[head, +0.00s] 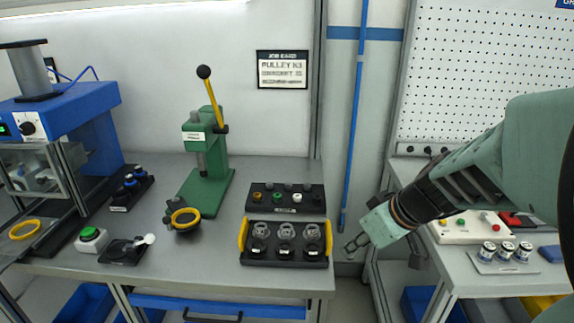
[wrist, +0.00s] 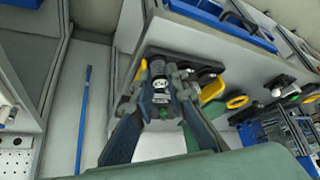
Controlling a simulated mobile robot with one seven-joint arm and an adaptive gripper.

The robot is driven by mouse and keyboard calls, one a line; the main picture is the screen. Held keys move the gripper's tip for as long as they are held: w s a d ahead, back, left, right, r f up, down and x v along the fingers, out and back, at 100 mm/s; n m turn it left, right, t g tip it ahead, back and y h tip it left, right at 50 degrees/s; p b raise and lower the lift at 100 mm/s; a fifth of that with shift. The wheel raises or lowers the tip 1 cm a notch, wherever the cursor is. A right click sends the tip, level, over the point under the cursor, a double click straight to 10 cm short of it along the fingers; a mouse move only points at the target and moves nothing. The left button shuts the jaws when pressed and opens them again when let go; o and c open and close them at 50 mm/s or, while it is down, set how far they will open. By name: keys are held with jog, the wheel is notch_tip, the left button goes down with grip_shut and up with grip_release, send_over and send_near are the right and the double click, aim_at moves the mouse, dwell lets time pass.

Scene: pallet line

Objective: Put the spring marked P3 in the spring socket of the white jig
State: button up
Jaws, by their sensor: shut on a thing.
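My gripper (head: 357,243) hangs in the gap between the two benches, right of the left bench. In the wrist view its fingers (wrist: 161,88) are closed on a small dark piece with a white mark (wrist: 159,84), which seems to be the spring; I cannot read the mark. The head view does not show the piece clearly. A white block with green and red spots (head: 447,235), which looks like the white jig, lies on the right bench, partly behind my arm. I cannot make out its spring socket.
On the left bench are a black rack (head: 262,209) of small coloured parts and a black tray with yellow handles (head: 243,236). A tray of three silver cylinders (head: 480,265) is at the right bench's front. A blue pole (head: 354,120) stands between the benches.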

jog(key=shift+a+f, duration=0.2)
jog(key=shift+a, duration=0.3)
jog(key=w+a+f, duration=0.1)
jog(key=a+f, duration=0.1)
jog(key=a, duration=0.1)
jog(key=w+a+f, duration=0.2)
jog(key=a+f, duration=0.1)
jog(key=a, duration=0.1)
jog(key=w+a+f+b, duration=0.1)
jog(key=w+a+f, duration=0.1)
jog(key=a+f, duration=0.1)
jog(key=shift+a+f, duration=0.1)
jog(key=shift+a, duration=0.35)
jog(key=shift+w+a+f, duration=0.15)
jog(key=shift+a+f, duration=0.15)
jog(key=shift+f, duration=0.2)
jog(key=shift+w+a+f, duration=0.15)
jog(key=shift+a+f, duration=0.15)
jog(key=shift+f, duration=0.15)
jog(key=shift+d+f+b, duration=0.1)
jog(key=shift+f+b, duration=0.35)
jog(key=shift+f, duration=0.95)
jog(key=o, duration=0.8)
jog(key=shift+o, duration=0.2)
